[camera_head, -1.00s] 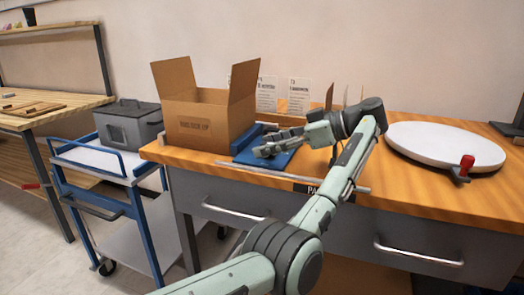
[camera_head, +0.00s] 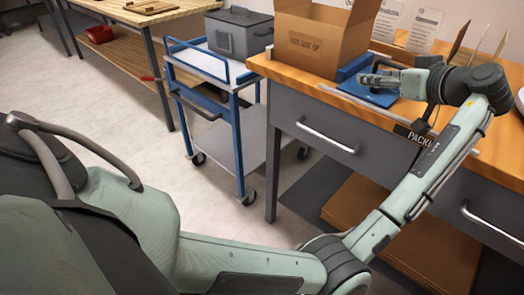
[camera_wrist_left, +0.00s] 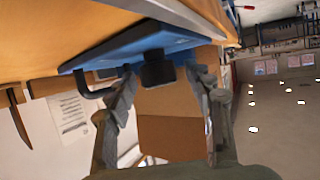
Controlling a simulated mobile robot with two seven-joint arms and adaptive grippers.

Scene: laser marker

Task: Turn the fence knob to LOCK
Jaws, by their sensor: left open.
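A blue plate-like fixture (camera_head: 368,92) lies on the wooden bench beside the open cardboard box. In the left wrist view its blue edge (camera_wrist_left: 190,37) shows with a dark block-shaped knob (camera_wrist_left: 158,70), which looks like the fence knob; no lock marking can be read. My left gripper (camera_head: 368,80) is over the fixture. In the wrist view its two fingers (camera_wrist_left: 161,82) stand apart, one on each side of the knob, with a gap visible; I cannot tell if they touch it. A bent dark handle (camera_wrist_left: 92,88) sits beside the knob. My right gripper is not in view.
The cardboard box (camera_head: 322,42) stands close behind the fixture. Upright cards (camera_head: 424,28) stand at the back. A blue cart (camera_head: 238,112) with a grey case (camera_head: 238,33) is left of the bench (camera_head: 290,72). The floor at left is open.

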